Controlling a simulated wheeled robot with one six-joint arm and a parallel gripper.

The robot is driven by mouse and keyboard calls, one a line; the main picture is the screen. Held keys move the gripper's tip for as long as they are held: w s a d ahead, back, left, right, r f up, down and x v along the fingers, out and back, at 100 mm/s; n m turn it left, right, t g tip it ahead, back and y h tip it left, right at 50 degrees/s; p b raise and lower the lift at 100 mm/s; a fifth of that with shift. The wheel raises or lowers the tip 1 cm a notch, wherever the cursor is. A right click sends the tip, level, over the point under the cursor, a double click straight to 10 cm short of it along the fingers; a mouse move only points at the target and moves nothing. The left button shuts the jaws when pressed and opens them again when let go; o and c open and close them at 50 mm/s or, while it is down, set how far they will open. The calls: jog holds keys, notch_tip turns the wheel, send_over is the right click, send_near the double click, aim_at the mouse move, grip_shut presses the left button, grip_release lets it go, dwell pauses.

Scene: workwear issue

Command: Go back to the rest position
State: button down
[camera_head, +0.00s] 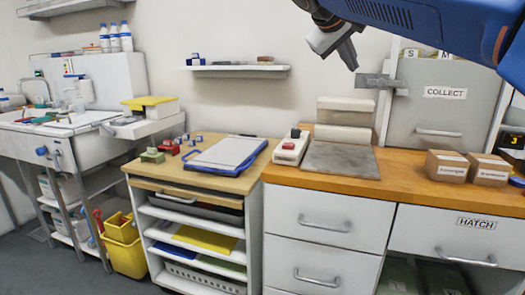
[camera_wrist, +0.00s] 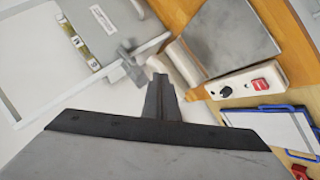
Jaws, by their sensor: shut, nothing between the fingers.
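My gripper (camera_head: 347,52) hangs from the blue arm at the top of the head view, high above the wooden counter and in front of the wall. Its fingers are together with nothing between them. In the wrist view the shut fingers (camera_wrist: 161,98) show at the centre, apart from everything below. The blue arm covers the top right corner of the head view.
The counter (camera_head: 402,187) bears a grey plate (camera_head: 338,160), a switch box (camera_head: 291,147) with a red button and two cartons (camera_head: 447,166). A blue-edged clipboard (camera_head: 228,152) lies on the left cabinet. A COLLECT hatch (camera_head: 440,112) and a wall shelf (camera_head: 235,69) stand behind.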

jog(key=s+d+f+m+g+y, duration=0.1)
jog(key=s+d+f+y, duration=0.1)
jog(key=s+f, duration=0.8)
jog(key=s+d+f+m+g+y, duration=0.1)
jog(key=s+d+f+y, duration=0.1)
jog(key=s+f, duration=0.9)
jog(key=s+d+f+m+g+y, duration=0.1)
jog(key=s+f, duration=1)
jog(key=f, duration=1.4)
jog(key=shift+d+f+g+y, duration=0.15)
jog(key=shift+d+g+y, duration=0.15)
jog(key=shift+d+y, duration=0.65)
jog(key=shift+a+y, duration=0.25)
